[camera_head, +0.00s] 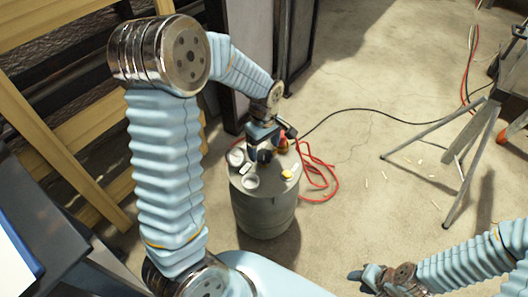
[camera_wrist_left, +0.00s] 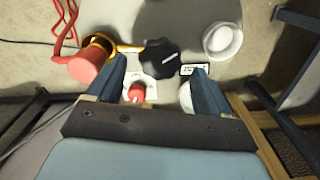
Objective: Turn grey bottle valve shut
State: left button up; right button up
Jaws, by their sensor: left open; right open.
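The grey bottle (camera_head: 264,212) stands upright on the floor. On its top is a black round valve knob (camera_head: 264,156), which shows in the left wrist view (camera_wrist_left: 160,58) with a white pointer line slanting up to the right. My left gripper (camera_head: 262,143) is above the bottle top, pointing down. In the wrist view its open fingers (camera_wrist_left: 161,65) lie on either side of the knob; whether they touch it I cannot tell. My right gripper (camera_head: 362,276) is low at the bottom of the head view, open, empty and away from the bottle.
The bottle top also carries white gauges (camera_head: 251,182), a yellow part (camera_head: 287,174), a red cylinder (camera_wrist_left: 92,61) and a small red knob (camera_wrist_left: 136,92). A red hose (camera_head: 326,183) and black cable lie on the floor. A metal stand (camera_head: 466,172) is at right; wooden laths (camera_head: 70,165) at left.

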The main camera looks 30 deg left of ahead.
aim_at(264, 157)
pick_arm(q)
jog(key=shift+f, duration=1.2)
jog(key=c, duration=1)
jog(key=shift+c, duration=0.2)
